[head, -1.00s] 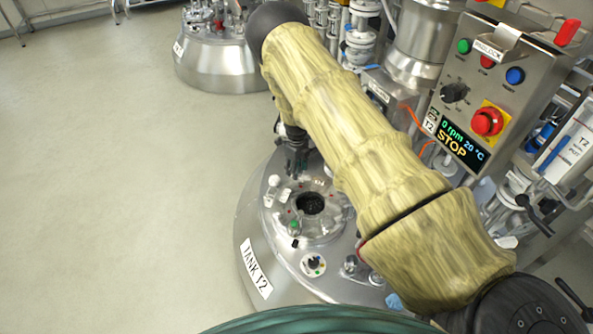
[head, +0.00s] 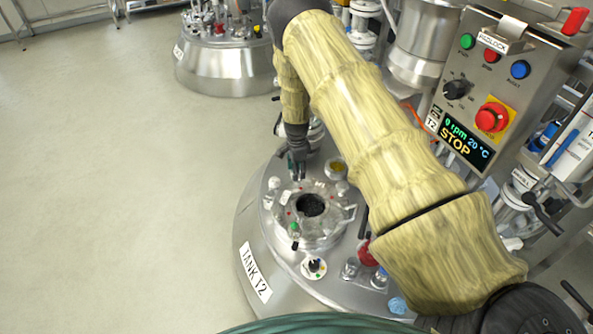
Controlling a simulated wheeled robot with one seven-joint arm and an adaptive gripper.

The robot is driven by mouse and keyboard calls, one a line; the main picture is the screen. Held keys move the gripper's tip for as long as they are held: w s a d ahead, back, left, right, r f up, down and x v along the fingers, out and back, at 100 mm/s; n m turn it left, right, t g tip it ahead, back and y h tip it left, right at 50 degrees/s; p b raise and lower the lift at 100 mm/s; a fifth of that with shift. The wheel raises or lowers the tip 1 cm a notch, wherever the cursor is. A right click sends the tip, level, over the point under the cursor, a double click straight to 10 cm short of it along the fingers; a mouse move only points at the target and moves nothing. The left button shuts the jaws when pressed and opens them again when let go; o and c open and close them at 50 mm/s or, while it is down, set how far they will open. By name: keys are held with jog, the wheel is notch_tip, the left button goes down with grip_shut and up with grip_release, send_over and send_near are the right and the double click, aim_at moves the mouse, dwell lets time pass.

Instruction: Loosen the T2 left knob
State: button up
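Tank T2 (head: 251,215) stands at the centre with its label facing me. Its round open port (head: 311,205) is dark inside. Small clamp knobs sit around the port: a pale knob (head: 273,183) lies on the left side, and a green-topped knob (head: 295,227) at the front. I cannot tell for certain which is the left knob. My gripper (head: 297,177) points down just above the back left of the port's rim, to the right of the pale knob. Its fingers are small and dark, and their gap and any contact cannot be made out.
A control panel (head: 462,138) reading STOP, with a red emergency button (head: 491,117), stands to the right. Another tank (head: 215,68) stands behind. Pipes and valves crowd the right side. Clear floor (head: 110,200) lies to the left.

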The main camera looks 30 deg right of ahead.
jog(key=n, duration=0.7)
jog(key=shift+f+b, duration=0.1)
jog(key=shift+b, duration=0.3)
jog(key=n, duration=0.4)
jog(key=shift+s+n, duration=0.1)
jog(key=shift+n, duration=0.3)
jog(key=n, duration=0.3)
jog(key=shift+n+b, duration=0.3)
jog(key=n, duration=0.3)
jog(key=shift+n, duration=0.4)
jog(key=n, duration=0.3)
jog(key=shift+n, duration=0.3)
jog(key=n, duration=0.3)
jog(key=shift+f, duration=0.1)
jog(key=shift+n+b, duration=0.35)
jog(key=shift+n, duration=1.75)
